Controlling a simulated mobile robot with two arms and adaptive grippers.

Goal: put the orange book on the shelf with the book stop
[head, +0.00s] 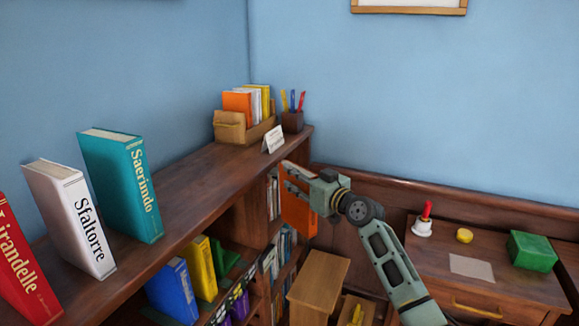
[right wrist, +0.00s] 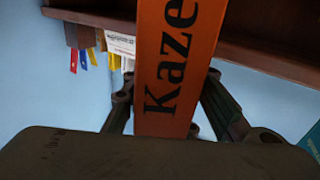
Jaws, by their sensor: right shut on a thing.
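The orange book (head: 298,216) hangs from my right gripper (head: 292,180), beside the right end of the bookcase in the head view. In the right wrist view the orange book (right wrist: 178,60) shows its spine with "Kaze" between the fingers (right wrist: 172,108), which are shut on it. On the shelf below the bookcase top (head: 190,180), a blue book (head: 174,291) and a yellow book (head: 199,267) stand near a green angled piece (head: 224,260). It may be the book stop; I cannot tell for sure. My left gripper is not in view.
Red (head: 22,262), white (head: 70,218) and teal (head: 122,185) books stand on the top. A wooden box of books (head: 228,128), pen cup (head: 292,122) and card (head: 272,140) occupy its far end. A desk (head: 510,284) and stool (head: 320,277) stand right.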

